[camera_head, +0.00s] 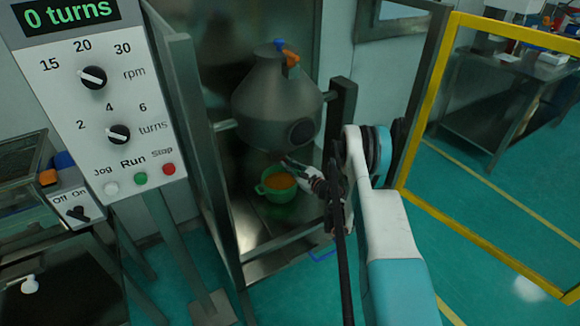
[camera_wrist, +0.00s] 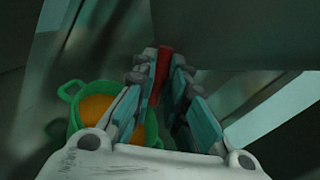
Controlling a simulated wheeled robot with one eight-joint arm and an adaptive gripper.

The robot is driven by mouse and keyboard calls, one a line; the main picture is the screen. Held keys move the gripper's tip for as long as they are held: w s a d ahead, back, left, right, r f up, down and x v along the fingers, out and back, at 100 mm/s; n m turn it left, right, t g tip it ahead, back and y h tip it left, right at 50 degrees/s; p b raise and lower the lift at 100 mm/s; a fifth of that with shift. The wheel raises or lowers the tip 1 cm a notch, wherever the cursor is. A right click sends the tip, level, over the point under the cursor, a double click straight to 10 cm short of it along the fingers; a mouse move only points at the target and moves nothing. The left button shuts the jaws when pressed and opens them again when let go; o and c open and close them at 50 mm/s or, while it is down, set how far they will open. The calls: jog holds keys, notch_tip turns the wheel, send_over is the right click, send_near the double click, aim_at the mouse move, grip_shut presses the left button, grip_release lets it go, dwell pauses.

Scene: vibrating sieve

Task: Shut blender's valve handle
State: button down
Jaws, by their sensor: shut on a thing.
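The blender (camera_head: 272,98) is a grey rounded vessel inside a metal frame, with an orange and blue fitting on top. My gripper (camera_head: 288,163) reaches in from the right, just beneath the blender's lower end. In the wrist view, a red valve handle (camera_wrist: 162,75) lies between the fingers of my gripper (camera_wrist: 165,58), which is shut on it near the fingertips. The valve handle is hidden in the head view. A green bowl (camera_head: 266,190) with orange contents stands below the blender; it also shows in the wrist view (camera_wrist: 75,95), left of the fingers.
A control panel (camera_head: 130,95) reading "0 turns" stands at the left. Frame posts flank the blender, and the right post (camera_head: 343,100) is close to my arm. A yellow-edged open frame (camera_head: 425,110) stands at the right. A metal table (camera_head: 485,90) is behind it.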

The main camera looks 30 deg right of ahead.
jog(key=n+h, duration=0.1)
jog(key=n, duration=0.2)
jog(key=n+g+h, duration=0.1)
jog(key=n, duration=0.7)
jog(key=shift+a+h, duration=0.4)
jog(key=shift+n, duration=0.3)
jog(key=c, duration=1.6)
grip_release()
